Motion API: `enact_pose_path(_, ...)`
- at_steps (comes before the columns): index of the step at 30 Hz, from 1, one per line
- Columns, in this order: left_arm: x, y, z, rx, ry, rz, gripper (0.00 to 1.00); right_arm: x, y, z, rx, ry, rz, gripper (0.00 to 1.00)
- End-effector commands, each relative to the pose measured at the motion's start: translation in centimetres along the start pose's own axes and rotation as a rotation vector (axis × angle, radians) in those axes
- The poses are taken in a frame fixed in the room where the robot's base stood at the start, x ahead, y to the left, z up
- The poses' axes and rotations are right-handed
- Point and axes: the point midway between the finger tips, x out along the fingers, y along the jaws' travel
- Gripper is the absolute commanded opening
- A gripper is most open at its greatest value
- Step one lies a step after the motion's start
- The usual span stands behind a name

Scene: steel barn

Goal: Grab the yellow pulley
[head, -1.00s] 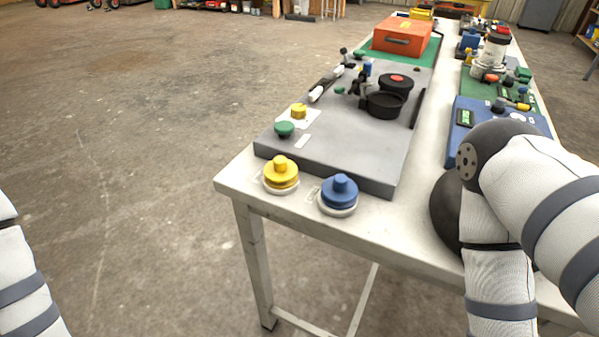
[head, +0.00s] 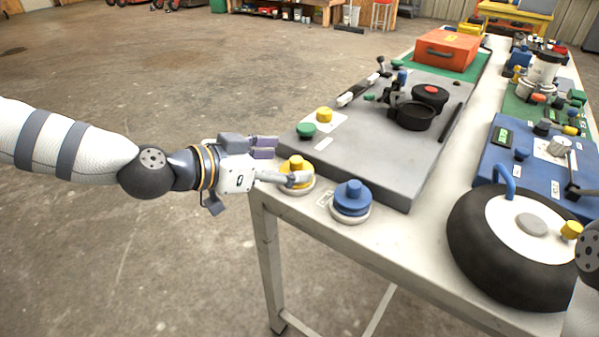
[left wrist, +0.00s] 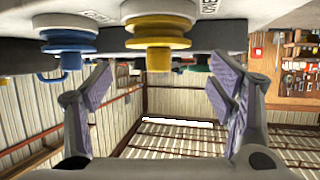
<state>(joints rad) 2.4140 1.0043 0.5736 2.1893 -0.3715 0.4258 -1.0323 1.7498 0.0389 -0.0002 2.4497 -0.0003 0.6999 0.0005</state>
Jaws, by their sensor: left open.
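The yellow pulley (head: 297,162) stands upright on a pale round base at the near left corner of the table. My left gripper (head: 281,160) is open beside it, coming from the left; its nearer finger hides part of the pulley in the head view. In the left wrist view, the picture is upside down, and the yellow pulley (left wrist: 158,32) hangs at top centre, lined up with the gap between the open fingers (left wrist: 160,82). I see no grip on it. My right gripper is out of view.
A blue pulley (head: 352,199) stands close to the right of the yellow one. A grey board (head: 380,150) with knobs lies just behind both. A black wheel (head: 475,240) with a white hub lies at the right. Open floor lies left of the table (head: 395,222).

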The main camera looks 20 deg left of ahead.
Motion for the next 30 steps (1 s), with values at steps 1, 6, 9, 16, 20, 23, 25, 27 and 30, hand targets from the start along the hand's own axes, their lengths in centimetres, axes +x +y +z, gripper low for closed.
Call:
enact_pose_path(1,1.4,0.2,1.2,-0.007,-0.015,0.005,0.76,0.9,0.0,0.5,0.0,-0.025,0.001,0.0)
enact_pose_path(6,3.1,0.1,0.7,-0.004,-0.008,0.002,0.76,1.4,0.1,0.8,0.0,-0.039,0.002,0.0)
enact_pose_path(9,3.1,0.1,0.4,-0.003,-0.004,0.001,0.76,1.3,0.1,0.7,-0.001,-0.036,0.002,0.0)
enact_pose_path(16,3.0,0.1,0.3,-0.003,-0.004,0.0,0.47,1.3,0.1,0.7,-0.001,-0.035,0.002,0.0)
enact_pose_path(20,3.0,0.1,0.4,-0.003,-0.005,0.0,0.17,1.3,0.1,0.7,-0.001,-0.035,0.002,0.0)
enact_pose_path(23,3.0,0.1,0.3,-0.003,-0.004,0.0,0.15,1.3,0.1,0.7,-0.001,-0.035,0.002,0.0)
enact_pose_path(25,3.0,0.1,0.4,-0.003,-0.005,0.001,0.15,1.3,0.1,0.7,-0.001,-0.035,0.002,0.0)
enact_pose_path(27,3.0,0.1,0.4,-0.003,-0.005,0.001,0.0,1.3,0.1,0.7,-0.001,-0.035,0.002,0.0)
enact_pose_path(30,2.9,0.2,0.1,-0.002,-0.005,0.001,0.0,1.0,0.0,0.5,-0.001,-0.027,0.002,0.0)
